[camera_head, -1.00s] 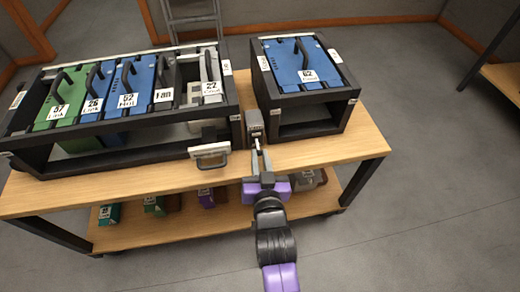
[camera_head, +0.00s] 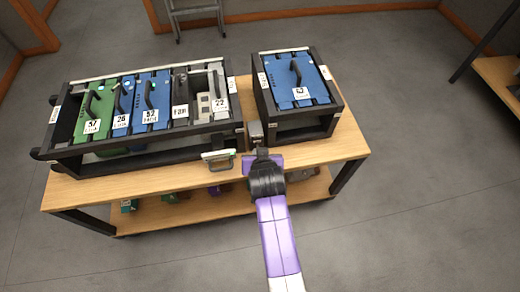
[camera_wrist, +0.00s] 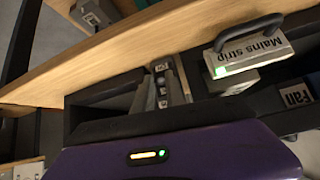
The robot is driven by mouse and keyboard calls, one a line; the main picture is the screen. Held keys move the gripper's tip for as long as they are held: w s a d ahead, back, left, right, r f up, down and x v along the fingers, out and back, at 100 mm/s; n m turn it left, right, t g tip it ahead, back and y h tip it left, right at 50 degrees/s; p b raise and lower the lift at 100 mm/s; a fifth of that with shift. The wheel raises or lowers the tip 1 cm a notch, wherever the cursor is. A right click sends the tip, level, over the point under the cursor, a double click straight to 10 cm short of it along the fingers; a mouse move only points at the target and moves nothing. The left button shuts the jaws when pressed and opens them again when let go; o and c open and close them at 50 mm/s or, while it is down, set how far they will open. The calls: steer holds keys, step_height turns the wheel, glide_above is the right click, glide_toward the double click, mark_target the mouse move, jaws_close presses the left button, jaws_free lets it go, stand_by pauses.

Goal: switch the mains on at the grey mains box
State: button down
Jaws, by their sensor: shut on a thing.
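The small grey mains box (camera_head: 256,131) stands on the table's front strip, between the two black racks. My gripper (camera_head: 261,151) is right at its front. In the wrist view my gripper (camera_wrist: 164,92) is shut on the box's small switch lever, which the fingers mostly hide. Part of the mains box (camera_wrist: 161,66) with small labels shows between and beyond the fingers. I cannot read the lever's exact position. A handled unit labelled "Mains strip" (camera_wrist: 252,52) shows a small green light; it sits at the front edge in the head view (camera_head: 218,155).
The left rack (camera_head: 105,158) holds green, blue, black and grey modules with handles. The right rack (camera_head: 300,133) holds a blue module. Several coloured modules lie on the lower shelf (camera_head: 180,208). The floor in front and to the right is clear.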

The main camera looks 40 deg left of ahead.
steer(key=shift+w+a+r+g+h+p, duration=0.2)
steer(key=shift+r+g+h+p, duration=0.35)
steer(key=shift+p, duration=0.3)
steer(key=shift+f, duration=0.15)
steer(key=c, duration=1.4)
jaws_free()
steer(key=shift+o, duration=0.2)
steer(key=p+v, duration=0.1)
steer(key=v, duration=0.6)
steer(key=shift+r, duration=0.4)
steer(key=shift+s, duration=0.15)
